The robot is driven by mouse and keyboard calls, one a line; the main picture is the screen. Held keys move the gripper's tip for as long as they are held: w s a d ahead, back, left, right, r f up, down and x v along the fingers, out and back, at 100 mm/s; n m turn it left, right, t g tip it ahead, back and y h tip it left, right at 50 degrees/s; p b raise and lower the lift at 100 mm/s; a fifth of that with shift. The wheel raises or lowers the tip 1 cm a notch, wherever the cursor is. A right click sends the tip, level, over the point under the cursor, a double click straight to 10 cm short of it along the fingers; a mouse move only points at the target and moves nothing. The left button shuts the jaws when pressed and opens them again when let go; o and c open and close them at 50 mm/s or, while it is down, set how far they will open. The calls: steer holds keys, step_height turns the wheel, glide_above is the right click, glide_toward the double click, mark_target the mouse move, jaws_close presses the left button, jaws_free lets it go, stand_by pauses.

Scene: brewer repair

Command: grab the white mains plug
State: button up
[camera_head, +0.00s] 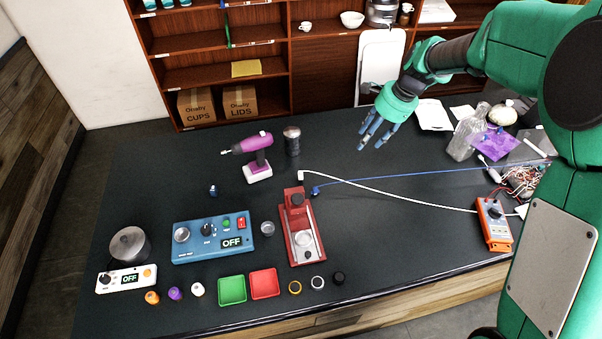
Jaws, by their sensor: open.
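The white mains plug (301,175) is a small white piece at the left end of a white cable (390,192). It lies on the dark counter just behind the red device (302,232). My gripper (370,143), with blue-grey fingers, hangs from the green arm above the back of the counter. It is open and empty, apart from the plug and to its right and farther back in the picture. The white cable runs right to an orange meter-like box (494,224).
A blue plug (315,190) on a blue cable lies close to the white plug. A purple drill (255,155) and a dark cylinder (292,141) stand left of my gripper. A glass flask (467,135) stands right. The counter between gripper and plug looks clear.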

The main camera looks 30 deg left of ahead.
steer(key=a+f+m+g+p, duration=0.2)
steer(key=a+f+p, duration=0.4)
steer(key=a+f, duration=0.7)
steer(key=a+m, duration=0.1)
steer(key=a, duration=0.3)
steer(key=shift+s+a+f, duration=0.25)
steer(key=shift+s+f, duration=0.1)
steer(key=shift+f, duration=0.05)
glide_above(301, 173)
steer(key=w+d, duration=0.1)
steer(key=d, duration=0.1)
steer(key=shift+w+a+f+p, duration=0.1)
steer(key=shift+f+p, duration=0.15)
steer(key=shift+f, duration=1.75)
steer(key=shift+w+a+f+p, duration=0.1)
steer(key=shift+f+p, duration=0.1)
steer(key=shift+f, duration=1.8)
steer(key=shift+p+x, duration=0.55)
steer(key=shift+x, duration=2)
steer(key=shift+s, duration=0.1)
